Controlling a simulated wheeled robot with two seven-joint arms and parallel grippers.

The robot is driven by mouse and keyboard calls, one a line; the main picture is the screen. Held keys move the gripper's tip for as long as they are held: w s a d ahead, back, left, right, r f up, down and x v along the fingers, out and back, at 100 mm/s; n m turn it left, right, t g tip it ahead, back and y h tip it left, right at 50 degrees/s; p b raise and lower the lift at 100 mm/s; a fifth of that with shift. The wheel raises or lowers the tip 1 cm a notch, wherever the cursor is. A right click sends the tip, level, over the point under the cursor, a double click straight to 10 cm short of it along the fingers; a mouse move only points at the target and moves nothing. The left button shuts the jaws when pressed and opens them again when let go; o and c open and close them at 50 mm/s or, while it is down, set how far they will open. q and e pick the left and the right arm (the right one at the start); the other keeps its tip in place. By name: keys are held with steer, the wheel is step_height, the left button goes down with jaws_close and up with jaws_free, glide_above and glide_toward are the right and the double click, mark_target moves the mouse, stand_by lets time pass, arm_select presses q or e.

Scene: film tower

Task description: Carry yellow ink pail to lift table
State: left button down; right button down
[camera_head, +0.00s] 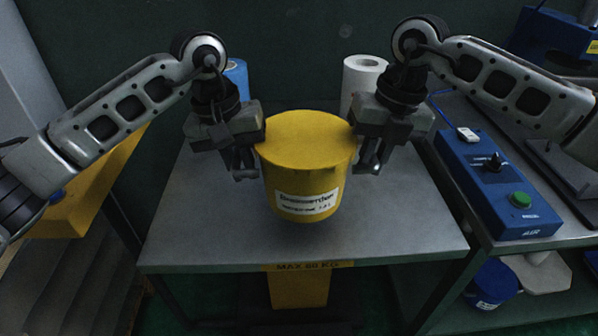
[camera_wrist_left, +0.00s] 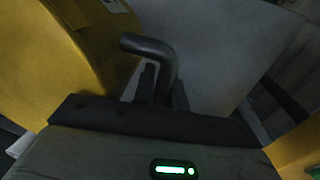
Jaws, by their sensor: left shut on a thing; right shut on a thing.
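The yellow ink pail (camera_head: 306,160) has a flat yellow lid and a white label on its front. It is upright between my two grippers, over the lift table (camera_head: 200,240), a grey top with a yellow "MAX 60 KG" mark on its front edge. I cannot tell for sure whether its base touches the top. My left gripper (camera_head: 246,168) is shut on a handle at the pail's left side; the dark bent handle (camera_wrist_left: 155,55) shows in the left wrist view beside the yellow wall. My right gripper (camera_head: 370,162) is shut at the pail's right side, its handle mostly hidden.
A white roll (camera_head: 362,78) and a blue roll (camera_head: 236,76) stand behind the pail. At right, a bench carries a blue control box (camera_head: 500,185) with a green button. A blue pail (camera_head: 491,284) sits on a shelf below. The tabletop's front is clear.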

arm_select(q)
steer(key=shift+a+r, duration=0.1)
steer(key=shift+f, duration=0.2)
arm_select(e)
steer(key=shift+f, duration=0.1)
